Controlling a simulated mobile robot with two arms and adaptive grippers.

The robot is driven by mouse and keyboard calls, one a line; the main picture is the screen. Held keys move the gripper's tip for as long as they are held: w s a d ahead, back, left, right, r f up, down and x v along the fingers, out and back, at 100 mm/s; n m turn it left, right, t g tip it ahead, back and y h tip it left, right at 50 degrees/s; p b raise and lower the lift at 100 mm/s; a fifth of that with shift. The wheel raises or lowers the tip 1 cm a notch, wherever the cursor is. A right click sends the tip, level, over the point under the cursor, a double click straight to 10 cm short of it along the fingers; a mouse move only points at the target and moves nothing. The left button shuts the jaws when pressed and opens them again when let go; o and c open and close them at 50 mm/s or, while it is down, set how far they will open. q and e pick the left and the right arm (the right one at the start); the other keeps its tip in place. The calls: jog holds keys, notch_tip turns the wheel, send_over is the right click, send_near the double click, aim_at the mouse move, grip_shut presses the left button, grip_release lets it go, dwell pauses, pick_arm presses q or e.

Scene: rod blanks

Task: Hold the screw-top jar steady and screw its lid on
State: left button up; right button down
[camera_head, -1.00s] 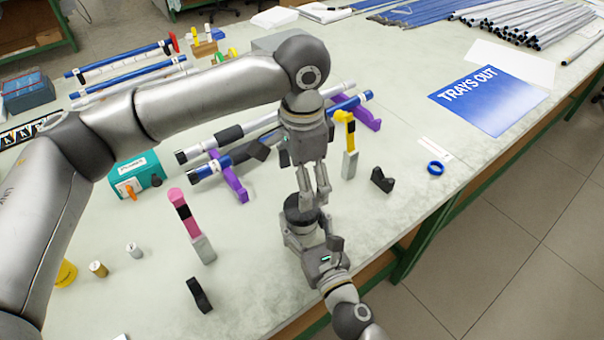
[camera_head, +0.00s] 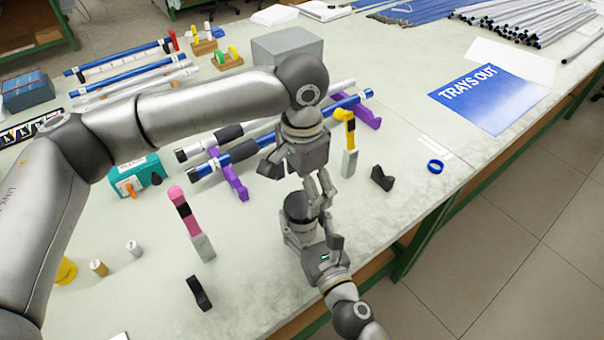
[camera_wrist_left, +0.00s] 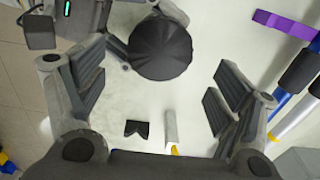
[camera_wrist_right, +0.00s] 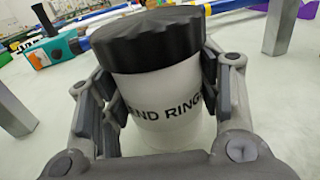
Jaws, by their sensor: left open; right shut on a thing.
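The screw-top jar (camera_wrist_right: 166,100) is white with dark lettering and stands upright on the table. Its black ribbed lid (camera_wrist_right: 147,38) sits on top of it; I cannot tell how tightly. My right gripper (camera_head: 303,232) is shut around the jar's body, a finger on each side in the right wrist view. The lid also shows in the left wrist view (camera_wrist_left: 160,48) from above. My left gripper (camera_head: 318,200) is open and empty above the lid, its fingers (camera_wrist_left: 155,95) spread wide and pointing down. The jar's body is mostly hidden in the head view.
A pink-topped post (camera_head: 190,225), a yellow-topped post (camera_head: 350,150) and black V-blocks (camera_head: 382,179) stand nearby. Rods lie on purple supports (camera_head: 235,180) behind. A blue tape ring (camera_head: 435,166) lies right. The table's front edge is close to the jar.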

aim_at(302, 203)
pick_arm(q)
jog(key=shift+f, duration=2.35)
jog(key=c, duration=1)
jog(key=o, duration=1.2)
jog(key=shift+c, duration=0.2)
notch_tip(302, 203, up, 12)
